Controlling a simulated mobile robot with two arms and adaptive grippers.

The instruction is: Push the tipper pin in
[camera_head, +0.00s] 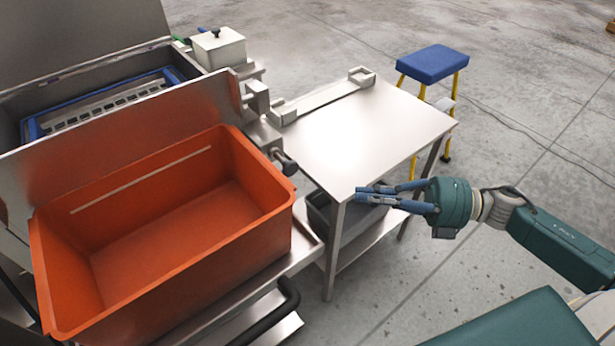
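The tipper pin appears to be the dark round knob (286,161) on a short shaft at the right end of the tipper, just beyond the orange tub's (165,285) far right corner. How far in it sits I cannot tell. My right gripper (360,194) reaches in from the right, level, with its fingers pointing left. Its fingertips are close together with nothing between them. My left gripper is not in view.
The steel table (370,130) has a bare top, with a grey bin (345,222) on its lower shelf. A white lidded box (218,48) stands behind the tipper panel. A blue stool (433,63) is at the back right.

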